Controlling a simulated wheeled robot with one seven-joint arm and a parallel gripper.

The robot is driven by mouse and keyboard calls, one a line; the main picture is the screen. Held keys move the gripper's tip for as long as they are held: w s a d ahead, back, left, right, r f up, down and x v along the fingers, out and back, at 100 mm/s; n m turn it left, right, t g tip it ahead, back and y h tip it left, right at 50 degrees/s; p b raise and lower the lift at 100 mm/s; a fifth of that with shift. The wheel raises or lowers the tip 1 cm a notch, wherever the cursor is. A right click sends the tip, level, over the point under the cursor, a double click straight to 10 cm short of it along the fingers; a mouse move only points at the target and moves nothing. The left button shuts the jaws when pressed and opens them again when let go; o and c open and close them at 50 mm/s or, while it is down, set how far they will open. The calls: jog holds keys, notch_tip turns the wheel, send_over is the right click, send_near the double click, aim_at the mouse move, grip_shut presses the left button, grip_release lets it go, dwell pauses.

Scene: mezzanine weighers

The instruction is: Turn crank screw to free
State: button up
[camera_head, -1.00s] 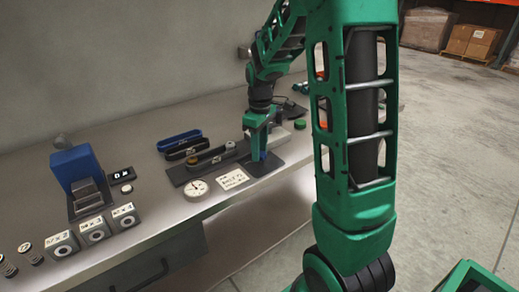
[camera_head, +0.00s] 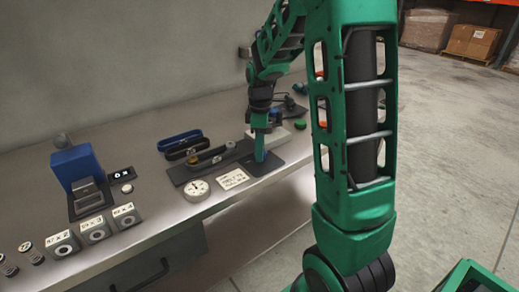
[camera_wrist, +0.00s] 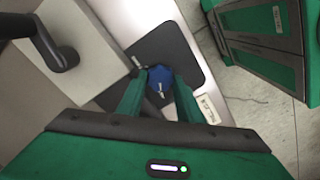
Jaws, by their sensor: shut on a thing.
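The crank screw shows as a blue knob (camera_wrist: 160,80) in the wrist view, above a dark plate (camera_wrist: 188,50). My gripper (camera_wrist: 160,92) has its two green fingers shut on this knob, one finger on each side. In the head view my gripper (camera_head: 260,158) points down at the right end of the dark base plate (camera_head: 262,166), and its fingers mostly hide the knob. The screw's shaft below the knob is hidden.
A round white dial (camera_head: 196,189) and a lettered card (camera_head: 232,179) lie near the front edge. A blue weigher (camera_head: 78,168) and several labelled blocks (camera_head: 95,231) stand at left. A green button (camera_head: 299,124) is at right.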

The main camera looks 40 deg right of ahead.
jog(key=shift+s+d, duration=0.15)
jog(key=shift+d, duration=0.05)
jog(key=o, duration=1)
jog(key=shift+o, duration=0.2)
notch_tip(320, 180, up, 11)
jog(key=shift+f, duration=0.15)
jog(key=s+a+f+m, duration=0.1)
jog(key=s+f+m, duration=0.1)
jog(key=s+m, duration=0.6)
jog(key=s+a+f+m, duration=0.1)
jog(key=s+m, duration=0.7)
jog(key=s, duration=1.2)
jog(key=shift+s+a+f, duration=0.15)
jog(key=shift+s+f, duration=0.1)
jog(key=shift+f, duration=0.5)
